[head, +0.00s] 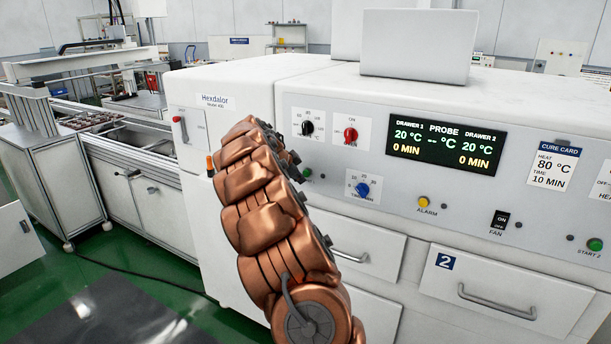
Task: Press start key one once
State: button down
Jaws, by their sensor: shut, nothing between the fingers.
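The control panel (375,195) of the white oven-like machine faces me. A small green button (307,172) shows just right of my copper arm. It looks like the counterpart of the green START 2 button (594,245) at the far right, but I can read no label on it; the arm covers the panel to its left and below. My arm rises from the bottom middle in front of the machine. My gripper cannot be made out; the arm hides its far end. Whether anything touches the green button cannot be seen.
Black knob (307,127), red knob (350,134) and blue knob (362,189) sit near the green button. The display (446,146) reads 20 °C and 0 MIN for both drawers. Drawer 2 (500,290) is shut below. A conveyor bench (130,150) stands left; green floor lies open there.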

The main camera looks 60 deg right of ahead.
jog(key=shift+d+f+b, duration=0.1)
jog(key=shift+d+b, duration=0.15)
jog(key=shift+b, duration=0.25)
jog(key=shift+d, duration=0.2)
jog(key=shift+d+b, duration=0.45)
jog(key=shift+b, duration=0.15)
dwell(0.6)
jog(key=shift+a, duration=0.15)
jog(key=shift+a+b, duration=0.75)
jog(key=shift+b, duration=0.35)
